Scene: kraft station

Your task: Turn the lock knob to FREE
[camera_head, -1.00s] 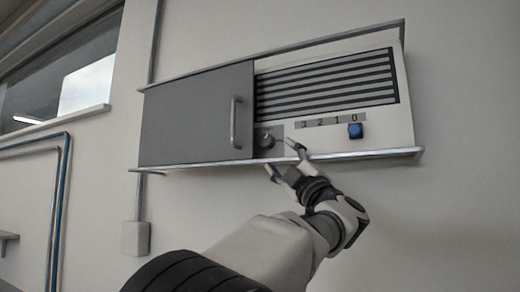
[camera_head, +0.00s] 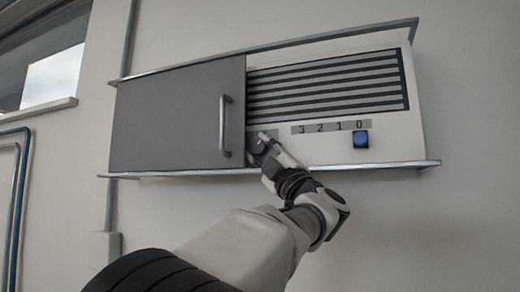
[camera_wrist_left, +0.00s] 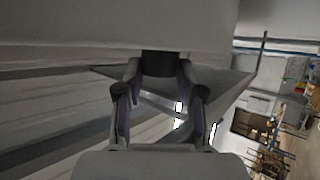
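The lock knob (camera_head: 258,147) sits on a small grey plate on the cabinet front, just right of the grey door's handle. My left gripper (camera_head: 263,142) reaches up to it from below right and partly covers it. In the left wrist view the dark knob (camera_wrist_left: 165,64) lies between the two fingertips of my left gripper (camera_wrist_left: 160,74), which appear to touch its sides. The plate's lettering and the knob's pointer are too small and covered to read. My right gripper is not in view.
The grey door (camera_head: 170,115) with its upright handle (camera_head: 225,126) is shut. A blue square knob (camera_head: 361,139) stands under the number strip (camera_head: 330,127). Slats (camera_head: 325,88) fill the upper right. A ledge (camera_head: 370,166) runs along the cabinet's lower edge, close to my gripper.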

